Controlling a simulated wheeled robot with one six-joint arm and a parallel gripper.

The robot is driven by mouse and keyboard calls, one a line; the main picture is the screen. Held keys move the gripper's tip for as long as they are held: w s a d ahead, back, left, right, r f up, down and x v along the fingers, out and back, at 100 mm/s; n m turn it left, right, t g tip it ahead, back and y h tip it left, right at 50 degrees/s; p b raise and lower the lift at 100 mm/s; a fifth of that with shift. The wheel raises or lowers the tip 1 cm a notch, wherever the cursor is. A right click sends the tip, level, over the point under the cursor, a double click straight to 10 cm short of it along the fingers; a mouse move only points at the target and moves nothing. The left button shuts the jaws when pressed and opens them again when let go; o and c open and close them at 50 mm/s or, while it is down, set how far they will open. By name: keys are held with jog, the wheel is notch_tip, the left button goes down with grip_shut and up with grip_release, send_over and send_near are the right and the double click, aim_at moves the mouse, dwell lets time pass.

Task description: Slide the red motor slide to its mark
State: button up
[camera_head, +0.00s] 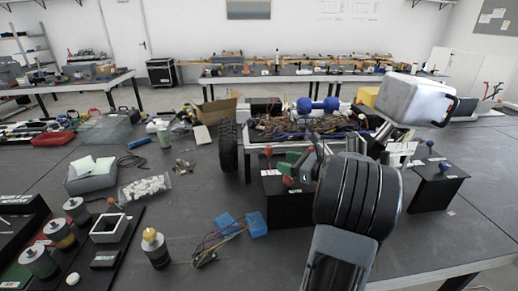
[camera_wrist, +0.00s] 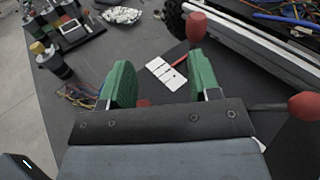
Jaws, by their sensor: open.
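My gripper is open, with two green finger pads (camera_wrist: 160,82) apart and nothing visibly held between them. In the head view my gripper (camera_head: 293,168) is over the black panel (camera_head: 288,208) at the front of the wheeled chassis. In the wrist view, a red knob (camera_wrist: 197,27) stands beyond the right finger, and another red knob (camera_wrist: 303,105) on a dark rod is at the right edge. A white marked label (camera_wrist: 166,72) and a thin red line (camera_wrist: 180,61) show between and beyond the fingers. I cannot tell which red part is the motor slide.
The chassis (camera_head: 310,125) carries tangled wiring, with a black wheel (camera_head: 228,145) at its left. Blue blocks with wires (camera_head: 228,224) and a brass-topped cylinder (camera_head: 155,246) lie left of my arm.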

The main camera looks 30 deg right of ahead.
aim_at(271, 147)
jog(key=d+m+t, duration=0.1)
jog(key=d, duration=0.1)
jog(key=w+d+m+h, duration=0.1)
jog(key=shift+w+d+f+t, duration=0.1)
jog(key=shift+d+t, duration=0.3)
jog(key=x, duration=1.2)
jog(key=shift+w+a+p, duration=0.1)
jog(key=shift+w+p, duration=0.2)
jog(key=shift+p, duration=0.05)
jog(key=shift+c, duration=0.2)
grip_shut()
